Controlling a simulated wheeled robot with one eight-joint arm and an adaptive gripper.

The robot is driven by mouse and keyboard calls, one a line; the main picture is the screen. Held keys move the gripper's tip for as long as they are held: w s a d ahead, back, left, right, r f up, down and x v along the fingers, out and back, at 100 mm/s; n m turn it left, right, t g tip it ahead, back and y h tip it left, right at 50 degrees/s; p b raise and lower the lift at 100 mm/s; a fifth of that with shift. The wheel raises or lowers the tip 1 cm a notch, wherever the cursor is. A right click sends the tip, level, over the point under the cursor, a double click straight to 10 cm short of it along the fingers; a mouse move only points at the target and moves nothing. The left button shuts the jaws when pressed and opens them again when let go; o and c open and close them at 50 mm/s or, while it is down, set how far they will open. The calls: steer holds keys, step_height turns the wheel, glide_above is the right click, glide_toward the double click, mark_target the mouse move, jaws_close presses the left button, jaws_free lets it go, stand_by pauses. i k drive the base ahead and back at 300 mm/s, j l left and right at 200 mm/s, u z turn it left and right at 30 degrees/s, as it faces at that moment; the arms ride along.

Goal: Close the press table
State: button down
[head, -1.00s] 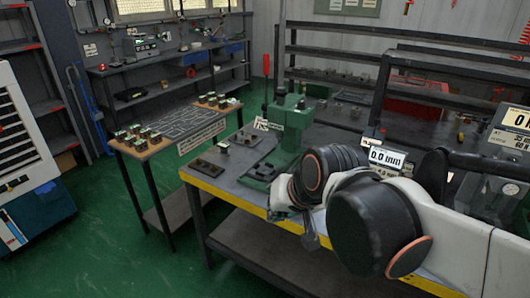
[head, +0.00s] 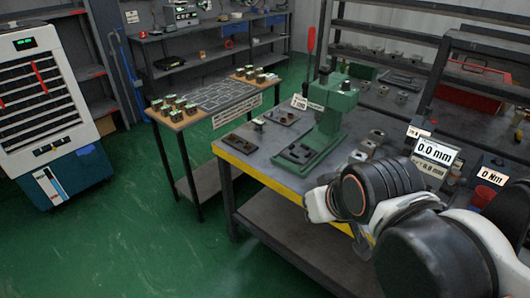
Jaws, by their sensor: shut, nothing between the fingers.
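The press table is a dark workbench (head: 237,142) with a yellow front edge, right of centre in the head view. A green arbor press (head: 331,112) with a red-tipped lever (head: 311,42) stands on it. Dark fixture plates (head: 240,142) and a small part on a plate (head: 258,124) lie left of the press. My arm reaches in from the lower right. My gripper (head: 362,243) is shut and empty at the table's front edge, mostly hidden by my wrist. I cannot tell whether it touches the table.
A side table (head: 222,95) with several small valve blocks (head: 177,106) stands left of the press table. A white and blue cabinet (head: 50,100) is at far left. A shelf bench (head: 200,35) lines the back. Digital readouts (head: 434,150) stand at right. Green floor is open at lower left.

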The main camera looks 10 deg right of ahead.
mark_target(297, 153)
steer(key=i+l+u, duration=0.25)
steer(key=i, duration=0.15)
steer(key=i+l+u, duration=0.25)
steer(key=i+l, duration=0.05)
steer(key=i, duration=0.05)
